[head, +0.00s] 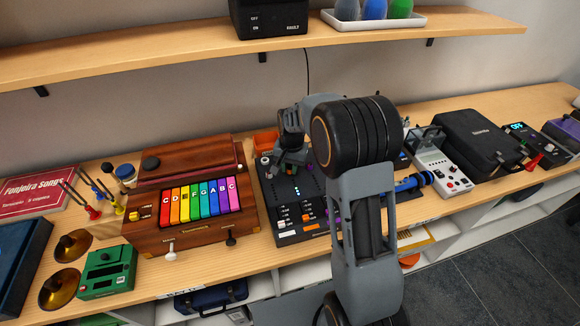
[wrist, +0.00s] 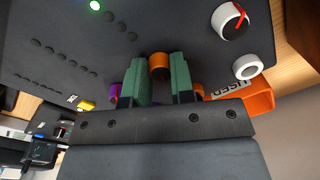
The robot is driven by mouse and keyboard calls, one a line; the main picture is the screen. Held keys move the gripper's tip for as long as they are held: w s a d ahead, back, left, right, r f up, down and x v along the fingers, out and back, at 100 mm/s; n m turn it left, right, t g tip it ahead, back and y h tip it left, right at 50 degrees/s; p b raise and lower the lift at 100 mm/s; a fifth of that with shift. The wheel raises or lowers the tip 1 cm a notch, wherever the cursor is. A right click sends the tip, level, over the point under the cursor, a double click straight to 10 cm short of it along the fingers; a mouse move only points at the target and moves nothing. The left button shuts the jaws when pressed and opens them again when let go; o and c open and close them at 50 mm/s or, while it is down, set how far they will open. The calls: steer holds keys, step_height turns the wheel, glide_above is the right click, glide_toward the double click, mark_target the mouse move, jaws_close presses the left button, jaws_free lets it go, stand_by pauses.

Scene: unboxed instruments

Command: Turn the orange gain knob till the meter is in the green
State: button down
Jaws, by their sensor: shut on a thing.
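The dark mixer-like device (head: 290,238) stands on the wooden bench in the middle of the head view. My gripper (head: 284,168) reaches down over its far part. In the wrist view, my gripper (wrist: 160,80) has its green fingers on both sides of the orange knob (wrist: 159,64) and is shut on it. The knob's pointer cannot be made out. One green light (wrist: 95,5) is lit on the panel, near rows of dark dots (wrist: 62,55). The meter cannot be read clearly. In the head view the knob is hidden by my gripper.
A white knob with a red pointer (wrist: 230,20), a smaller white knob (wrist: 247,67) and a purple knob (wrist: 115,92) are close by. A wooden instrument with coloured keys (head: 200,200) stands left. A white device (head: 440,168) stands right. A shelf (head: 180,46) runs above.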

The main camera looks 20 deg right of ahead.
mark_target(291, 168)
steer(key=c, duration=1)
jaws_free()
steer(key=r, duration=0.7)
steer(key=r+b, duration=0.1)
steer(key=r, duration=0.6)
steer(key=shift+s+d, duration=0.1)
steer(key=shift+d, duration=0.1)
steer(key=s+n+t, duration=0.1)
steer(key=s+n, duration=0.1)
steer(key=s, duration=0.5)
steer(key=s+f+n+t, duration=0.1)
steer(key=s+n, duration=0.1)
steer(key=s, duration=0.5)
steer(key=s+n+t, duration=0.2)
steer(key=s, duration=0.5)
steer(key=shift+s+a+f, duration=0.2)
steer(key=shift+f, duration=0.1)
